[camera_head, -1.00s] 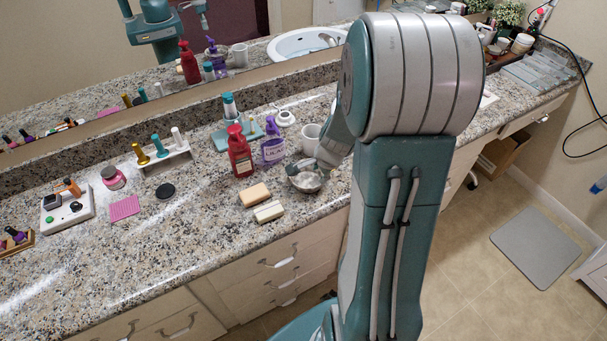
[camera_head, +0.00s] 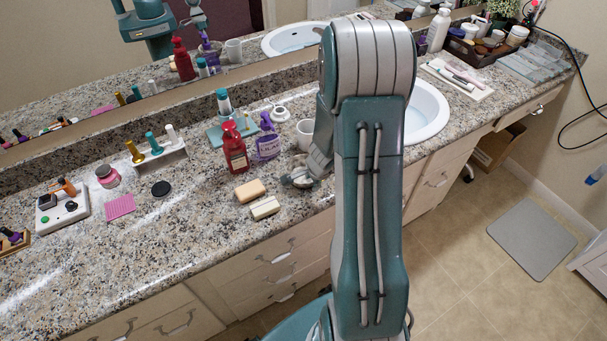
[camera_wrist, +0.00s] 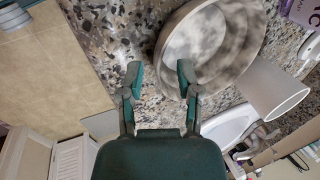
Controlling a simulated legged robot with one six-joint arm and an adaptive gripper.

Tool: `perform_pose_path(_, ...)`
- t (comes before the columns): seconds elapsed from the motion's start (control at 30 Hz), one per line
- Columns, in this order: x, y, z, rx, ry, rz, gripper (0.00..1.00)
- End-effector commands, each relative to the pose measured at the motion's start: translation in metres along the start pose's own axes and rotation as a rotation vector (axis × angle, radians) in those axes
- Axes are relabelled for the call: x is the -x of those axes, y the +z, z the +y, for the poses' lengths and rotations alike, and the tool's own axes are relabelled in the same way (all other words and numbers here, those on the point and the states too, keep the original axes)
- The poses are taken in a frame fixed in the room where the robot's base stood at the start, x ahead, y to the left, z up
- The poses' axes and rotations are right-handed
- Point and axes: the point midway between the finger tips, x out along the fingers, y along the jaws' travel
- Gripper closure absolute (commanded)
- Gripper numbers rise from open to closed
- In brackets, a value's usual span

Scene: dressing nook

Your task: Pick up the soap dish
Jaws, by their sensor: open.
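The soap dish looks like a round, shallow, pale grey bowl (camera_wrist: 212,45) with a mottled inside, in the upper right of the wrist view. My gripper (camera_wrist: 161,76) is open and empty, with its two teal fingers apart. The right finger overlaps the dish's near left rim in the picture; I cannot tell whether they touch. The left finger is outside the dish, over speckled counter. In the head view, my arm and gripper largely hide the dish.
A white mug (camera_head: 305,131) stands close behind the dish, with a purple bottle (camera_head: 268,140) and red pump bottle (camera_head: 234,150) to the left. Two soap bars, tan (camera_head: 249,190) and cream (camera_head: 265,208), lie left of it. The counter's front edge is near.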

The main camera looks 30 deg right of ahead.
Motion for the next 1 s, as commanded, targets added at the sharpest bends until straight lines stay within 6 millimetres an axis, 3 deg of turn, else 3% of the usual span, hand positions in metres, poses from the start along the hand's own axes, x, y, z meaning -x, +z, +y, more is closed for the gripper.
perform_pose_path(0.23,-0.018,0.000,0.000,-0.001,0.001,-0.002,0.56)
perform_pose_path(0.57,-0.022,0.000,0.000,0.000,-0.001,0.000,0.56)
perform_pose_path(0.7,-0.022,0.000,0.000,0.000,-0.001,0.000,1.00)
perform_pose_path(1.0,-0.022,0.000,0.000,0.000,-0.001,0.000,1.00)
